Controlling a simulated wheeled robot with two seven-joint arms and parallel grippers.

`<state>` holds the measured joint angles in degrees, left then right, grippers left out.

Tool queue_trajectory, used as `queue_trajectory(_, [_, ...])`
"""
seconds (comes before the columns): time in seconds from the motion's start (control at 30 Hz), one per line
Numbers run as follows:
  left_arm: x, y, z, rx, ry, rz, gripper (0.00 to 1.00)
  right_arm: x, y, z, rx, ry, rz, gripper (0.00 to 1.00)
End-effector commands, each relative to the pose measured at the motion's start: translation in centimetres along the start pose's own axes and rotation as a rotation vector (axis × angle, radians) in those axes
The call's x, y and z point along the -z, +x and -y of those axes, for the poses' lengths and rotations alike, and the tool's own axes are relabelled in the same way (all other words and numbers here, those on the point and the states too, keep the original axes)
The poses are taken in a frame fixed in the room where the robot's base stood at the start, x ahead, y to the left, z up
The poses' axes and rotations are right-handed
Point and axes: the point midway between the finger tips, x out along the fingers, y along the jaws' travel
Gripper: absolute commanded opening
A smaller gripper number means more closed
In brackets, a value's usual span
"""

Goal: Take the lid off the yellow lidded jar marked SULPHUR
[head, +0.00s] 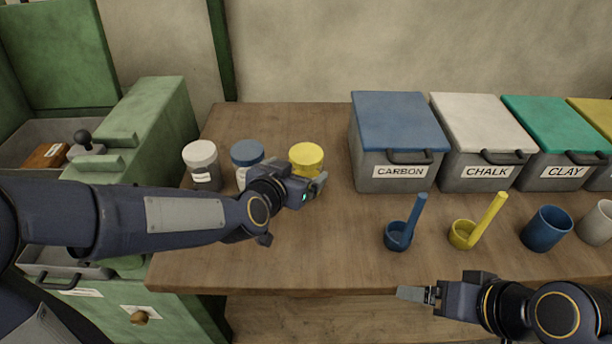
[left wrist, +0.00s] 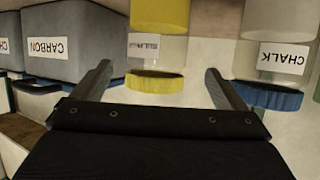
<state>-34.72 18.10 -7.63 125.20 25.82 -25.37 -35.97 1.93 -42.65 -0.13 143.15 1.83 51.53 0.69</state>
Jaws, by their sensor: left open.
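The yellow-lidded jar (head: 306,156) stands on the table, right of two other jars; my left gripper hides most of its body in the head view. In the left wrist view its ridged yellow lid (left wrist: 155,85) and its pale, hard-to-read label (left wrist: 150,46) show. My left gripper (head: 314,183) is at the front of this jar. Its fingers (left wrist: 160,87) are open, one on each side of the lid, with gaps between. The lid is on the jar. My right gripper (head: 425,293) is near the table's front edge, away from the jars; its jaw opening is unclear.
A blue-lidded jar (head: 246,154) stands close left of the yellow one, then a white-lidded jar (head: 202,165). Bins labelled CARBON (head: 400,130), CHALK (head: 480,130) and CLAY (head: 555,130) stand right. Blue (head: 400,238) and yellow (head: 463,236) scoops lie before them. The front middle table is clear.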

Motion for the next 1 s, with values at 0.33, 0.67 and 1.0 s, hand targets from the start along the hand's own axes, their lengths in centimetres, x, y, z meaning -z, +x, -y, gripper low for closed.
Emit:
queue_trajectory(0.33, [-0.3,4.8,-0.5,0.0,0.0,0.001,0.94,-0.4,0.8,-0.4,0.0,-0.001,0.001,0.86])
queue_trajectory(0.67, [-0.1,5.1,-0.5,-0.001,-0.001,0.0,0.9,-0.4,0.8,-0.3,0.0,-0.001,0.001,0.86])
queue_trajectory(1.0, [-0.1,5.1,-0.5,-0.001,-0.001,0.0,0.45,-0.4,0.8,-0.3,0.0,-0.001,0.001,0.86])
